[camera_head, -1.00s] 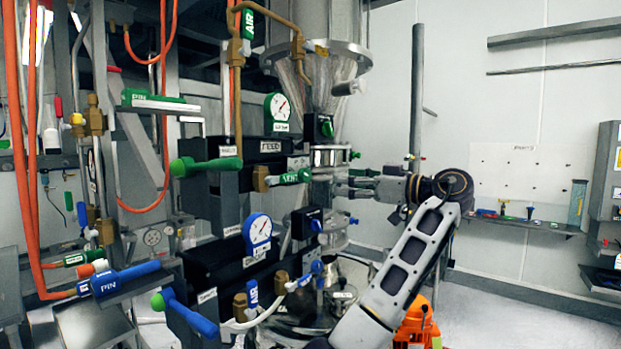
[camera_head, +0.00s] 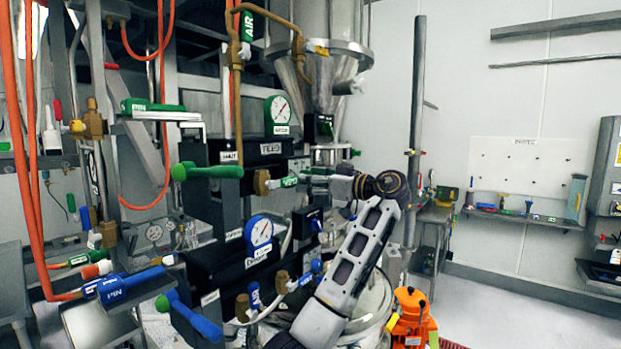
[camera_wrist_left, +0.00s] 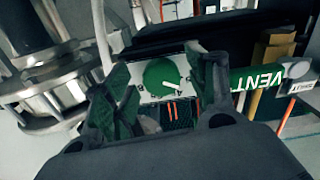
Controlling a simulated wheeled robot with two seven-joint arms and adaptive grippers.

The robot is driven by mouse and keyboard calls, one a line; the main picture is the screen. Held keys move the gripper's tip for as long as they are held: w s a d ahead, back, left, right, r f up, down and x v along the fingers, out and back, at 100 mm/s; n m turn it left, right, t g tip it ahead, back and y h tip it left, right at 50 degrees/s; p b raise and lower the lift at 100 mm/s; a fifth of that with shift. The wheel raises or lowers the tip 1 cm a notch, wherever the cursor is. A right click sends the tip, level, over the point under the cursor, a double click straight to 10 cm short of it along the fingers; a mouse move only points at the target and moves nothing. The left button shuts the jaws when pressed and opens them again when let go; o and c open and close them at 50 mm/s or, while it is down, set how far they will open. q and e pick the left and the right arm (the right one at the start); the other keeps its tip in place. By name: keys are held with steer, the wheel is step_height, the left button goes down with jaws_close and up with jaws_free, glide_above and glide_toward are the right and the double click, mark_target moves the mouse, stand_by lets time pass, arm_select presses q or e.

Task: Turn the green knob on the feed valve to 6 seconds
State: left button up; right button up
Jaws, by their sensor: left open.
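The green knob (camera_wrist_left: 160,76) sits on a white dial plate (camera_wrist_left: 142,65) in the left wrist view. Its white pointer slants to the lower right, near a small digit that looks like 4. My left gripper (camera_wrist_left: 163,92) is open, with a dark finger on each side of the knob; I cannot tell whether they touch it. In the head view, my left gripper (camera_head: 318,181) points left at the valve stack, beside the green VENT handle (camera_head: 289,182). This handle also shows in the wrist view (camera_wrist_left: 258,79). I cannot make out the knob in the head view. My right gripper is out of view.
A black FEED box (camera_head: 262,148) and a green gauge (camera_head: 278,109) stand left of the gripper. A blue gauge (camera_head: 258,232) is below. A steel hopper (camera_head: 318,70) rises above. A long green handle (camera_head: 205,171) juts left. Open floor lies at the right.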

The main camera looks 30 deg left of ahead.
arm_select(q)
steer(key=shift+a, duration=0.2)
steer(key=c, duration=1)
